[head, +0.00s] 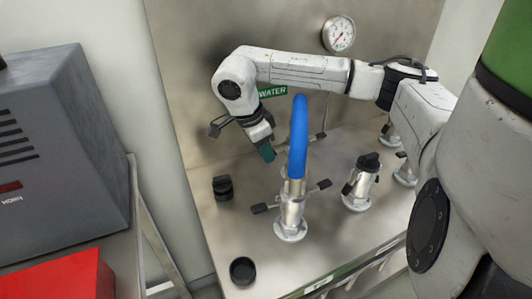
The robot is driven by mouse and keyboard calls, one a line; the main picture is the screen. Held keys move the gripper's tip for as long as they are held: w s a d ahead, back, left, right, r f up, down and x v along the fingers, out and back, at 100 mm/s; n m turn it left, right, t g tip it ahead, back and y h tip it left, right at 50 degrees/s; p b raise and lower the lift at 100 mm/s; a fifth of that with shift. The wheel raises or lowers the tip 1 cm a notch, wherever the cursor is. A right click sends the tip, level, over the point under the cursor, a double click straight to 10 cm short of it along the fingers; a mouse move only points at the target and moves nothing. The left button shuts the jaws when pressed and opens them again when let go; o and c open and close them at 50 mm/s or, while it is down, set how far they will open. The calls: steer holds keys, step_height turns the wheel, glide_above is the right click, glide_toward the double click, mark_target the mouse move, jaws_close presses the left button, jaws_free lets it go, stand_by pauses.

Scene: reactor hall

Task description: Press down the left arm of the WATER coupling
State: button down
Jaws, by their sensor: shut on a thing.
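The WATER coupling (291,207) stands upright on the metal bench, with a blue hose (299,125) arching up from its top. Its left arm (260,208) sticks out sideways with a black tip. Its right arm (323,184) also sticks out, tilted slightly upward. My gripper (266,151) points down, left of the hose and above the left arm, apart from it in the picture. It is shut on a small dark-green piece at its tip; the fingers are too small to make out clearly. The green WATER sign (273,92) is partly hidden by my arm and the hose.
A black knob (223,188) and a black round cap (243,270) are left of the coupling. Another coupling (360,185) stands to the right. A gauge (339,33) is on the back panel. A grey box (62,150) and red box (62,277) are at left.

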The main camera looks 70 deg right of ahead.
step_height(320, 180, down, 2)
steer(key=g+h+b, duration=0.2)
steer(key=g, duration=0.1)
steer(key=shift+f+h+b, duration=0.25)
steer(key=shift+h+b, duration=0.05)
steer(key=shift+h, duration=0.1)
steer(key=shift+s+d+f+g+h+b, duration=0.1)
steer(key=shift+f+g+h+b, duration=0.2)
steer(key=shift+g+h, duration=0.15)
steer(key=shift+s+d+f+g+h+b, duration=0.15)
steer(key=shift+f+g+h, duration=0.15)
steer(key=shift+g, duration=0.25)
steer(key=shift+w, duration=0.1)
steer(key=c, duration=1)
jaws_free()
steer(key=shift+a, duration=0.1)
steer(key=v, duration=1)
steer(key=shift+w+a+r+p, duration=0.2)
steer(key=shift+w+p, duration=0.1)
steer(key=shift+p, duration=0.1)
